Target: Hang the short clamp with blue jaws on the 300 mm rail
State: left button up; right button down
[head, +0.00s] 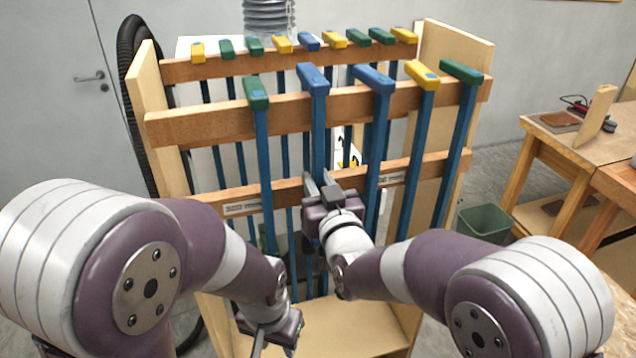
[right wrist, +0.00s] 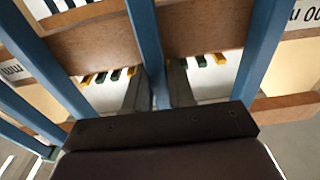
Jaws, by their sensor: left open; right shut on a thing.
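A clamp with blue jaws (head: 313,78) stands upright at the front of the wooden rack, its blue bar passing in front of the middle rail (head: 200,125). My right gripper (head: 322,188) is shut on that bar, low down near the lower rail (head: 288,190). The right wrist view shows the bar (right wrist: 147,45) between the fingers (right wrist: 155,88). I cannot tell whether its jaw rests on the rail. A second blue-jawed clamp (head: 372,78) hangs to its right. Labels on the lower rail (head: 245,207) are too small to read. My left gripper (head: 268,338) is open and empty, low in front.
Green clamps (head: 257,92) (head: 461,72) and a yellow one (head: 421,74) hang beside the held clamp. Several shorter-looking clamps line the back rail (head: 180,70). Wooden side panels (head: 150,95) bound the rack. A workbench (head: 560,140) and a green bin (head: 485,222) stand at right.

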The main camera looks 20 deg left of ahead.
notch_tip(320, 180, down, 2)
jog(key=shift+s+f, duration=0.1)
jog(key=c, duration=0.9)
grip_release()
jog(key=shift+o, duration=0.2)
jog(key=shift+s, duration=0.15)
jog(key=r+b+v, duration=0.2)
jog(key=b+v, duration=0.3)
jog(key=v, duration=0.7)
jog(key=shift+s+d, duration=0.2)
